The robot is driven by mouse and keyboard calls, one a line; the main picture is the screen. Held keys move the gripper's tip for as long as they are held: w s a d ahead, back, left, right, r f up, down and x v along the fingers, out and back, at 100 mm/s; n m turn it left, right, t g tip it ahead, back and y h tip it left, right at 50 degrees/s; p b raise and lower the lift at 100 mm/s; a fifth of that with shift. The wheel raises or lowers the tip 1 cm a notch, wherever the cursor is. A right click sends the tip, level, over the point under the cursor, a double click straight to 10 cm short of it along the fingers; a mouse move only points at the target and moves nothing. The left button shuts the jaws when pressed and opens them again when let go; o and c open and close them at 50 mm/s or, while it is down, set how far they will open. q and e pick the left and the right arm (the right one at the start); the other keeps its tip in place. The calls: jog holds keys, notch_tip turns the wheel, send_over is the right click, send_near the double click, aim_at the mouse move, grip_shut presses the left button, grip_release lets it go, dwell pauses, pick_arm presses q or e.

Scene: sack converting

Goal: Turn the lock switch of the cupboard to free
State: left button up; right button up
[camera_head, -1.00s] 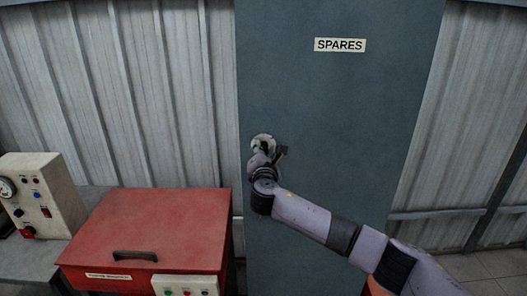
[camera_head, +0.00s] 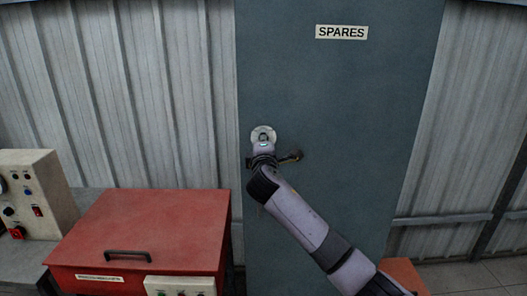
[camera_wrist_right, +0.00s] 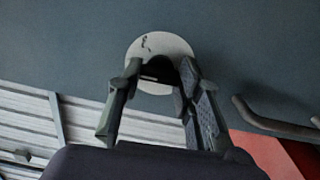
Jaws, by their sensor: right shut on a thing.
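The blue-grey cupboard (camera_head: 340,100) carries a SPARES label. Its lock switch has a round pale plate (camera_head: 255,133) with a small dark knob in its middle. My right gripper (camera_head: 264,140) is at the plate and hides part of it in the head view. In the right wrist view, the plate (camera_wrist_right: 150,45) lies straight beyond the fingers, and the dark knob (camera_wrist_right: 157,71) sits between the fingertips of my right gripper (camera_wrist_right: 160,76), which is shut on it. The marks on the plate are too small to read. My left gripper is not in view.
A dark door handle (camera_head: 292,157) juts out just right of and below the lock; it also shows in the wrist view (camera_wrist_right: 272,121). A red lidded box (camera_head: 150,230) stands at lower left, beside a pale control box (camera_head: 35,195). Corrugated wall is behind.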

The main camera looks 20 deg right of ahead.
jog(key=shift+f+m+b, duration=0.1)
jog(key=shift+m+b, duration=2.55)
jog(key=shift+m, duration=2.05)
jog(key=o, duration=1.1)
jog(key=shift+o, duration=0.2)
jog(key=shift+s, duration=0.1)
jog(key=v, duration=1.2)
